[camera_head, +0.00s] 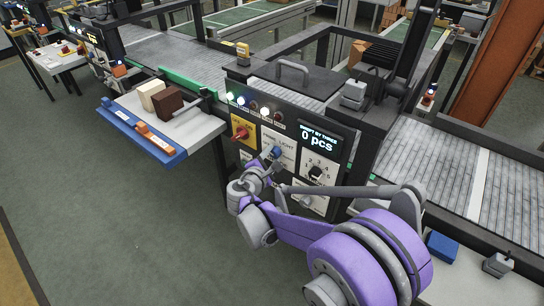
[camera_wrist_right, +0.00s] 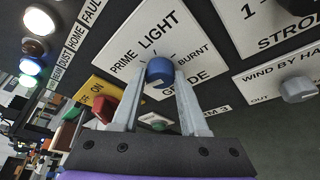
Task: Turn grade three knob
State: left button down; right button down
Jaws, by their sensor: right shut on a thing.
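The grade knob is a blue knob (camera_wrist_right: 160,71) on a white plate (camera_wrist_right: 130,55) marked PRIME, LIGHT, BURNT and GRADE. In the wrist view my right gripper (camera_wrist_right: 160,82) has its two fingers shut on the knob's sides. In the head view the knob (camera_head: 277,152) shows above my right gripper (camera_head: 268,164), whose fingertips are partly hidden by the wrist. The control panel (camera_head: 256,104) faces me, and its display reads "0 pcs". My left gripper is not in view.
A red switch (camera_head: 240,132) on a yellow plate sits left of the knob. A black dial (camera_head: 316,172) and a grey wind-by-hand knob (camera_wrist_right: 298,90) lie to the right. A side shelf (camera_head: 190,126) with cream and brown blocks juts out at left. The floor in front is clear.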

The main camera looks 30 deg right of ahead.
jog(key=m, duration=0.1)
jog(key=m+t+b, duration=0.2)
jog(key=m, duration=0.1)
jog(key=shift+s+f+h, duration=0.1)
jog(key=shift+f+h, duration=0.15)
jog(key=shift+h, duration=0.15)
jog(key=shift+f+m+t+h+b, duration=0.1)
jog(key=shift+m+t+h+b, duration=0.25)
jog(key=shift+m, duration=0.75)
jog(key=shift+m+t+h+b, duration=0.15)
jog(key=shift+m+t+b, duration=0.25)
jog(key=shift+m, duration=0.7)
jog(key=shift+c, duration=2.1)
grip_release()
jog(key=v, duration=1.1)
jog(key=shift+d, duration=0.15)
